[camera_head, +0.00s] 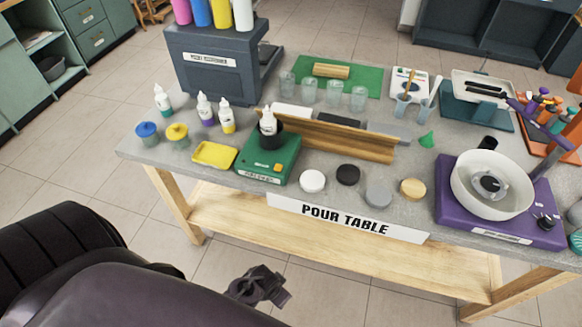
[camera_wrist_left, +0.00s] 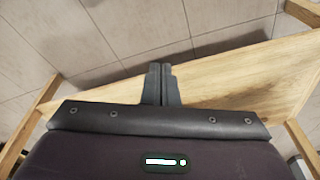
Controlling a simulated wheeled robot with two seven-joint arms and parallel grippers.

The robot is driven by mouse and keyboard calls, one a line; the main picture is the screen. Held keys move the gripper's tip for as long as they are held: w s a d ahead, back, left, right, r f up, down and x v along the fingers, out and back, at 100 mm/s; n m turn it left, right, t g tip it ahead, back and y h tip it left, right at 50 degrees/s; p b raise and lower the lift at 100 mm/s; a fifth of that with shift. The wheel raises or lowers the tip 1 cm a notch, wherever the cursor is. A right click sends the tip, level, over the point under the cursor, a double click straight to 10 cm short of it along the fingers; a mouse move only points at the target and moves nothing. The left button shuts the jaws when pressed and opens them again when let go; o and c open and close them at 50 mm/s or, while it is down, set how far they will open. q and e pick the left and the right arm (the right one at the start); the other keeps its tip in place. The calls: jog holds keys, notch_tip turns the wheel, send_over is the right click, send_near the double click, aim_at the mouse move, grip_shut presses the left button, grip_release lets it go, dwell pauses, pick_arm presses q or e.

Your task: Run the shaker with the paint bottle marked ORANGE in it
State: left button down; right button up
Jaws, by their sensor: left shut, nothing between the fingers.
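The green shaker (camera_head: 283,172) stands near the front edge of the table, with a small orange-yellow button on its top and a label too small to read. A white paint bottle (camera_head: 268,121) stands upright in its black cup; its colour and marking cannot be read. Three other white bottles stand to the left: one teal-based (camera_head: 163,100), one purple-based (camera_head: 205,110) and one yellow-based (camera_head: 227,116). My left gripper (camera_head: 274,285) is shut and empty, low in front of the table. Its closed fingers (camera_wrist_left: 160,82) show in the left wrist view. My right gripper is out of view.
The grey table (camera_head: 230,186) has a front sign and a wooden lower shelf (camera_head: 330,250). A yellow tray (camera_head: 214,155) and a wooden trough (camera_head: 340,138) flank the shaker. Several round discs sit to its right. A purple machine with a white bowl (camera_head: 490,184) stands further right.

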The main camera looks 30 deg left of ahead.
pick_arm(q)
jog(key=w+a+r+m+t, duration=0.1)
jog(key=w+r, duration=0.3)
jog(key=r, duration=0.5)
jog(key=w+a+r+t, duration=0.1)
jog(key=w+r+t, duration=0.15)
jog(key=r, duration=0.75)
jog(key=w+a+r+m+t, duration=0.1)
jog(key=w+r, duration=0.4)
jog(key=r, duration=0.4)
jog(key=w+a+r+m+t+h+p, duration=0.1)
jog(key=w+a+r+m+t, duration=0.1)
jog(key=w+a+r+m, duration=0.5)
jog(key=w+a+r, duration=0.2)
jog(key=w+a, duration=0.1)
jog(key=w, duration=0.1)
jog(key=shift+w+a+r+h, duration=0.2)
jog(key=shift+w+a+h, duration=0.05)
jog(key=shift+w+h, duration=0.1)
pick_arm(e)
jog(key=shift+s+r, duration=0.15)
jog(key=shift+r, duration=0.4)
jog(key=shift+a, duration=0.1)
